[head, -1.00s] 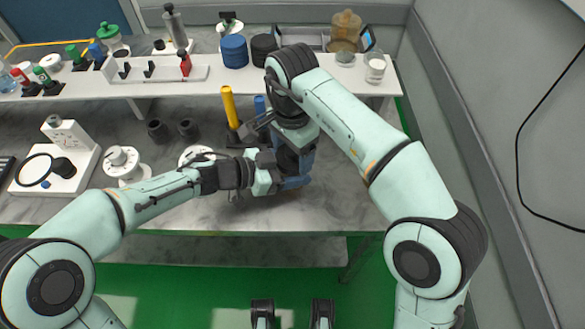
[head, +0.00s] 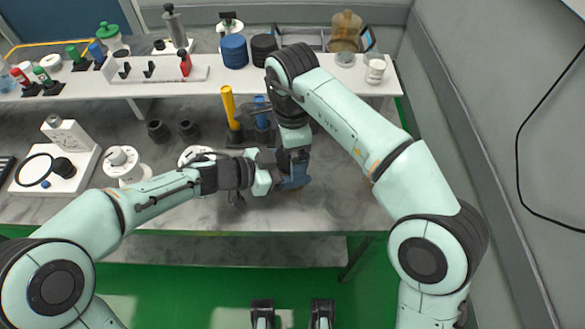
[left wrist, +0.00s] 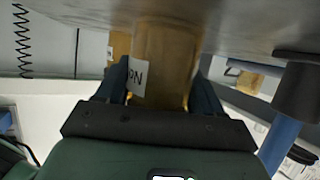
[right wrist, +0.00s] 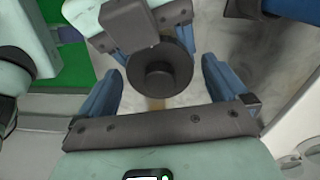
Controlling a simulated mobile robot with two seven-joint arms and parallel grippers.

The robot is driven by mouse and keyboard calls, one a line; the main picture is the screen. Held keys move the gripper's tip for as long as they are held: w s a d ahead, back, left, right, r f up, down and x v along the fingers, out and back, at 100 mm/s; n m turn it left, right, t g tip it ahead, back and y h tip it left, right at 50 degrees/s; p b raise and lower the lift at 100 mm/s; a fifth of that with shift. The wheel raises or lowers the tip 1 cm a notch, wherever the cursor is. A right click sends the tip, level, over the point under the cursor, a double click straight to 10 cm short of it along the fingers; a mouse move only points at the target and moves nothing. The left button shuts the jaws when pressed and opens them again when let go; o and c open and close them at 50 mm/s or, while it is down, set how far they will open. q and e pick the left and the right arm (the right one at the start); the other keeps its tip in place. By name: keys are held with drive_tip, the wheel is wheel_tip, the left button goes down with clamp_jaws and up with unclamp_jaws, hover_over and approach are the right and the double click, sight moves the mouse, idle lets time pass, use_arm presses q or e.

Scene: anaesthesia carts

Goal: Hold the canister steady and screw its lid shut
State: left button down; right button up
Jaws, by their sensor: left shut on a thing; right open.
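The amber canister (left wrist: 165,60) with a white label fills the middle of the left wrist view. My left gripper (left wrist: 163,85) is shut around its body, with one blue finger on each side. In the right wrist view the black round lid (right wrist: 160,68), with a raised knob, is seen from above. A bit of amber shows below it, so it is over the canister; how far it is screwed down I cannot tell. My right gripper (right wrist: 160,80) is open, its blue fingers on either side of the lid and apart from it. In the head view my grippers hide canister and lid.
A yellow post (head: 229,103) and a blue post (head: 262,113) on black bases stand just behind my grippers. A white shelf (head: 205,88) with bottles and jars runs along the back. The grey tabletop (head: 345,205) is clear at the right front.

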drive_tip(key=shift+r, duration=2.25)
drive_tip(key=shift+c, duration=0.3)
drive_tip(key=shift+c, duration=0.8)
drive_tip(key=n, duration=0.1)
drive_tip(key=r+n, duration=0.1)
drive_tip(key=n, duration=0.1)
drive_tip(key=shift+a+r, duration=0.3)
drive_tip(key=shift+a, duration=0.05)
drive_tip(key=shift+d+r+n, duration=0.1)
drive_tip(key=shift+r+n, duration=0.45)
drive_tip(key=shift+n, duration=0.55)
drive_tip(key=shift+d+r+n, duration=0.25)
drive_tip(key=shift+r+n, duration=0.1)
drive_tip(key=shift+n, duration=0.25)
drive_tip(key=shift+f, duration=0.1)
